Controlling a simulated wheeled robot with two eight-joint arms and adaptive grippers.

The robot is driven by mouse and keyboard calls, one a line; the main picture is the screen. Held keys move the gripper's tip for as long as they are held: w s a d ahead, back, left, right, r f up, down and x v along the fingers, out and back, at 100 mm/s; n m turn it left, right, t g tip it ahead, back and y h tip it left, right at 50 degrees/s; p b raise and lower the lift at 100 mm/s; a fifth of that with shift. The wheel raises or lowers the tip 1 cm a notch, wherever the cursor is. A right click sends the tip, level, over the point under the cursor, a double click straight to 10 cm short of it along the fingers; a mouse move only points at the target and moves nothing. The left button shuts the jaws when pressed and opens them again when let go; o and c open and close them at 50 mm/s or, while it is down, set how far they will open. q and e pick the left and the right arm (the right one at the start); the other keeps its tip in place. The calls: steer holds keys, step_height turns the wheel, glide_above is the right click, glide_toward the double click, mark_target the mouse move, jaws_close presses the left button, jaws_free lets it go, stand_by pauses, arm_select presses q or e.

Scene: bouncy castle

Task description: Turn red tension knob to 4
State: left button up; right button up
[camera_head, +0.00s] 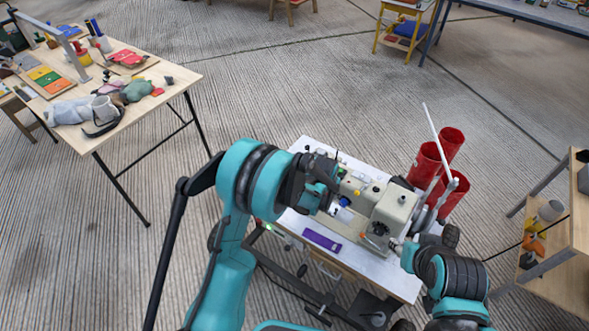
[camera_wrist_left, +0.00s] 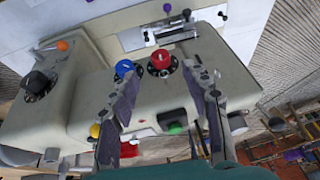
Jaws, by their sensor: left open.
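The sewing machine (camera_head: 376,215) is cream-coloured and stands on a white-topped table. In the left wrist view the red tension knob (camera_wrist_left: 161,61) sits on a black dial on the machine's body (camera_wrist_left: 85,105). A blue knob (camera_wrist_left: 124,68) is just left of it. My left gripper (camera_wrist_left: 160,75) is open, its two fingers either side of the red knob's line, with the knob just beyond the tips. Contact cannot be told. The dial numbers are too small to read. In the head view my left gripper (camera_head: 335,198) hides the knob. My right arm (camera_head: 452,275) is at the machine's right; its fingers are unclear.
A green button (camera_wrist_left: 175,128), a yellow knob (camera_wrist_left: 95,130) and a black dial (camera_wrist_left: 37,83) are also on the machine. A purple item (camera_head: 322,240) lies on the table's front. Red cylinders (camera_head: 450,142) stand behind right. A cluttered table (camera_head: 150,80) is at far left.

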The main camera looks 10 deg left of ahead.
arm_select(q)
steer(key=w+f+n+g+h, duration=0.1)
steer(key=w+f+g+h, duration=0.15)
steer(key=f+h, duration=0.4)
steer(key=s+a+r+n+y, duration=0.1)
steer(key=s+a+r, duration=0.2)
steer(key=r, duration=0.6)
steer(key=s+a+r+t+y+p, duration=0.1)
steer(key=s+a+r, duration=0.2)
steer(key=r, duration=0.5)
steer(key=s+a+r+n+t+y, duration=0.1)
steer(key=s+a+r+y, duration=0.1)
steer(key=s+r, duration=0.3)
steer(key=shift+s+a+r+n, duration=0.3)
steer(key=shift+a+r, duration=0.6)
steer(key=shift+r, duration=1.4)
